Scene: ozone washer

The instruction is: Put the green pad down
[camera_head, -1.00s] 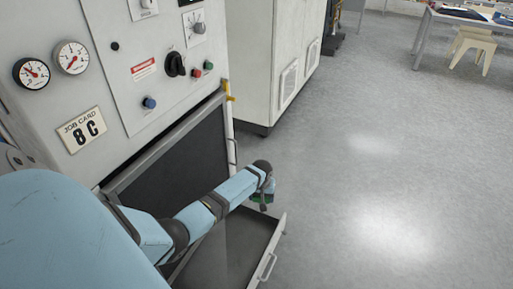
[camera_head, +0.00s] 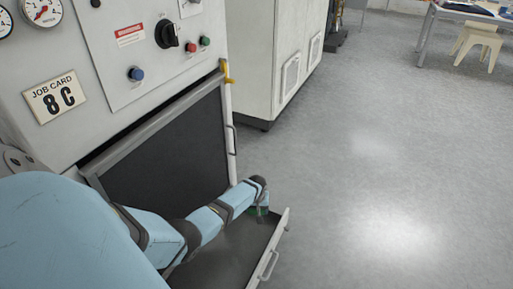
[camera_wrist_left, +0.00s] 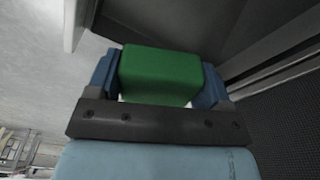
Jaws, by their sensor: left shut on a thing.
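The green pad (camera_wrist_left: 160,75) is a rounded green block between the two blue fingers of my left gripper (camera_wrist_left: 158,84) in the left wrist view. The gripper is shut on it. In the head view the left gripper (camera_head: 261,212) is at the far right end of the open drawer-like door (camera_head: 232,250), close to its outer wall. Only a small part of the green pad (camera_head: 258,211) shows there. I cannot tell whether the pad touches the surface below. My right gripper is not in view.
A pale cabinet (camera_head: 270,60) stands beyond. The floor (camera_head: 400,170) on the right is clear.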

